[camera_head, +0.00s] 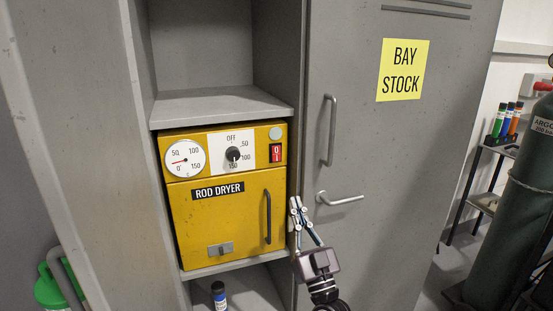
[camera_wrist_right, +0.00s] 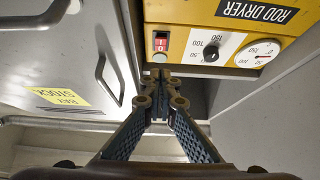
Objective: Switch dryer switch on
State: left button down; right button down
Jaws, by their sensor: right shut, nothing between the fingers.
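The yellow rod dryer (camera_head: 182,228) sits in a grey cabinet bay. Its red rocker switch (camera_head: 276,153), marked with white signs, is at the right of the control panel; which side is pressed is too small to tell. My right gripper (camera_head: 296,203) is shut and empty, right of the dryer door handle and below the switch in the head view. In the right wrist view, upside down, the shut fingertips (camera_wrist_right: 160,76) appear just below the switch (camera_wrist_right: 161,43), apparently apart from it. My left gripper is not in view.
A black dial (camera_head: 233,154) and a white gauge (camera_head: 185,158) are left of the switch. The dryer's door handle (camera_head: 268,217) and the closed locker door's lever (camera_head: 340,198) stick out near my gripper. A green gas cylinder (camera_head: 515,215) stands at far right.

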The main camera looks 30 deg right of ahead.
aim_at(277, 158)
jog(key=shift+w+f+p+x, duration=0.3)
jog(key=shift+p+x, duration=0.3)
jog(key=shift+x, duration=1.5)
jog(key=shift+w+f+p+x, duration=0.15)
jog(key=shift+f+p+x, duration=0.3)
jog(key=shift+x, duration=1.6)
jog(key=shift+w+f+p+x, duration=0.25)
jog(key=shift+p+x, duration=0.45)
jog(key=shift+x, duration=1.4)
jog(key=shift+d, duration=0.1)
jog(key=b, duration=0.4)
jog(key=shift+w+d+f+t, duration=0.1)
jog(key=shift+w+f+t, duration=0.2)
jog(key=shift+f+t, duration=0.1)
jog(key=shift+w+r, duration=0.1)
jog(key=shift+r, duration=0.2)
